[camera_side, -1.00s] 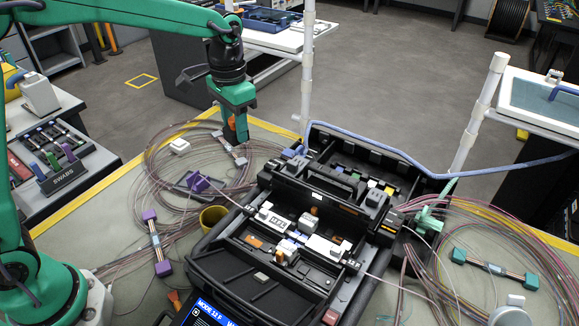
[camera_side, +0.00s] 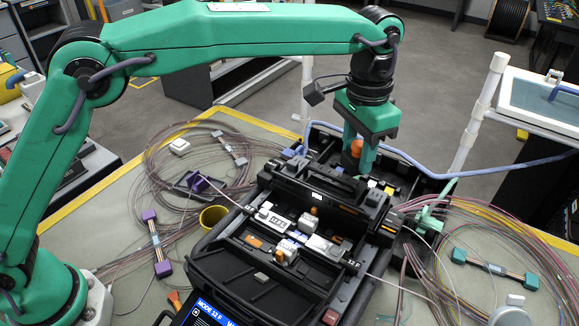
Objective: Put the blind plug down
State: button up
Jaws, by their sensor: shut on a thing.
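My gripper (camera_side: 362,168) points down over the open black case tray (camera_side: 412,197) behind the splicer. The fingertips are low at the tray, partly hidden behind the splicer's black raised lid. I cannot tell whether the plug touches the tray floor.
The black splicer (camera_side: 262,280) stands in front of the tray, with a fibre across it. Coiled fibres lie left and right on the mat (camera_side: 110,215).

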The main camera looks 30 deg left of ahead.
jog(key=s+d+m, duration=0.1)
jog(key=s+d, duration=0.4)
jog(key=d, duration=0.6)
jog(key=s+d+f, duration=0.2)
jog(key=d+f, duration=0.2)
jog(key=f, duration=0.2)
jog(key=s+d+f+m, duration=0.1)
jog(key=s+d+f, duration=0.2)
jog(key=d+f, duration=0.2)
notch_tip(320, 180, down, 3)
jog(key=shift+r, duration=0.2)
jog(key=shift+w+f, duration=0.1)
jog(key=shift+f, duration=1.2)
jog(key=shift+f, duration=0.1)
jog(key=shift+f, duration=2.55)
jog(key=shift+f, duration=0.1)
jog(key=o, duration=1)
